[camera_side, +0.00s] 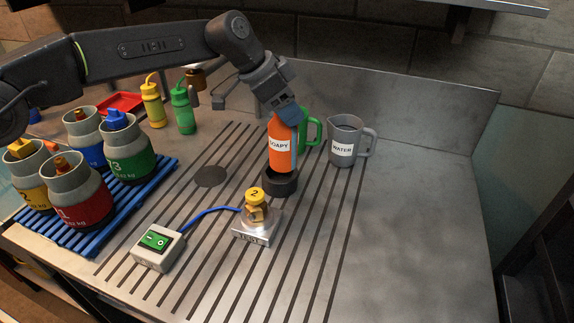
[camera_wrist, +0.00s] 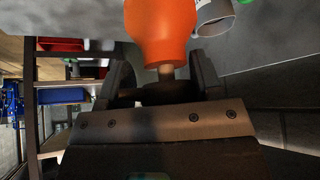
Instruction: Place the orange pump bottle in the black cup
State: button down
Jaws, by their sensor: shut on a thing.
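The orange pump bottle (camera_side: 283,143), labelled SOAPY, stands roughly upright in the side view. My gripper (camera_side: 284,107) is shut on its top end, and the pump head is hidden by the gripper. The black cup (camera_side: 280,187) is on the worktop directly beneath the bottle. The bottle's lower end overlaps the cup's opening in the picture; whether it rests on the cup's floor I cannot tell. In the wrist view the orange bottle (camera_wrist: 158,32) points away between the fingers, with its pale neck near my gripper (camera_wrist: 163,82).
A grey WATER jug (camera_side: 345,142) stands right of the bottle, with a green-handled jug (camera_side: 312,130) close behind it. Yellow (camera_side: 153,104) and green bottles (camera_side: 183,110) stand behind left. The right worktop is clear.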

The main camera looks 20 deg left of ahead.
jog(key=w+a, duration=0.2)
jog(key=w, duration=0.2)
notch_tip(320, 180, down, 10)
jog(key=shift+a, duration=0.25)
jog(key=shift+w, duration=0.1)
jog(key=shift+c, duration=1.4)
grip_release()
jog(key=shift+f, duration=0.2)
